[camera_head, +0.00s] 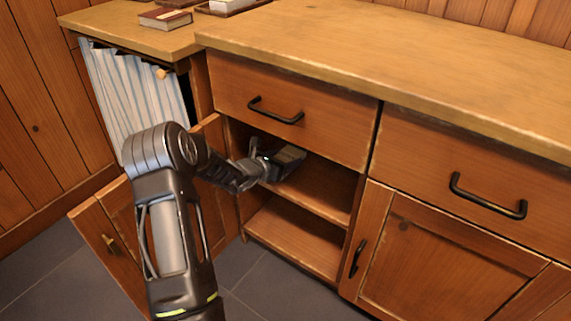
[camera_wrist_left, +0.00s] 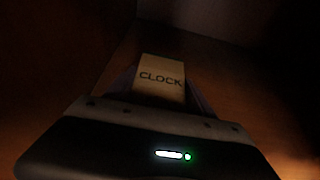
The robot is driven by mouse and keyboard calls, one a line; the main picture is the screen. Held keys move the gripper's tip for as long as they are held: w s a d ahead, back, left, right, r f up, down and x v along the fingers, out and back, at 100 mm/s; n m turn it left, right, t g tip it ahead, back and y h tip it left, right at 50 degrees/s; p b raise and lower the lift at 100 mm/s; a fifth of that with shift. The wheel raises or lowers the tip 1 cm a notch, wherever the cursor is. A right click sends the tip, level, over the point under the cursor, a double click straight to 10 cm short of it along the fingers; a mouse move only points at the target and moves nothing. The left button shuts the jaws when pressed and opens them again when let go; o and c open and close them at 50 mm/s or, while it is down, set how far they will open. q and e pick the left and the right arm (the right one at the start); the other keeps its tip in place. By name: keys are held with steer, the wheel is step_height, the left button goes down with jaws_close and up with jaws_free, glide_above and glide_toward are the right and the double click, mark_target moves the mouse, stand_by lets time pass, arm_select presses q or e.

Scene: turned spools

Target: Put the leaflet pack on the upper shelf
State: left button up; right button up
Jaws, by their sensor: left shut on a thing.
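My left gripper (camera_head: 288,160) reaches through the open cabinet front into the upper compartment, under the drawer, just above the upper shelf (camera_head: 325,195). In the left wrist view it is shut on a small tan pack (camera_wrist_left: 161,70) lettered "CLOCK", taken here as the leaflet pack. The pack's near end is hidden by the gripper body. I cannot make out the pack in the head view. Whether it touches the shelf is too dark to tell. My right gripper is not in view.
The cabinet door (camera_head: 112,245) stands open at the left. The lower shelf (camera_head: 295,240) looks empty. A closed drawer (camera_head: 320,125) sits just above the opening. The worktop (camera_head: 400,55) is clear. A red book (camera_head: 165,18) lies on the left counter, above a striped curtain (camera_head: 135,90).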

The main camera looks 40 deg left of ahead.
arm_select(q)
steer(key=shift+f, duration=0.1)
steer(key=shift+f, duration=0.2)
steer(key=o, duration=1.7)
steer(key=shift+r, duration=0.1)
steer(key=shift+r, duration=0.2)
steer(key=p+v, duration=0.4)
steer(key=v, duration=0.8)
steer(key=shift+s+f, duration=0.1)
steer(key=shift+f, duration=0.1)
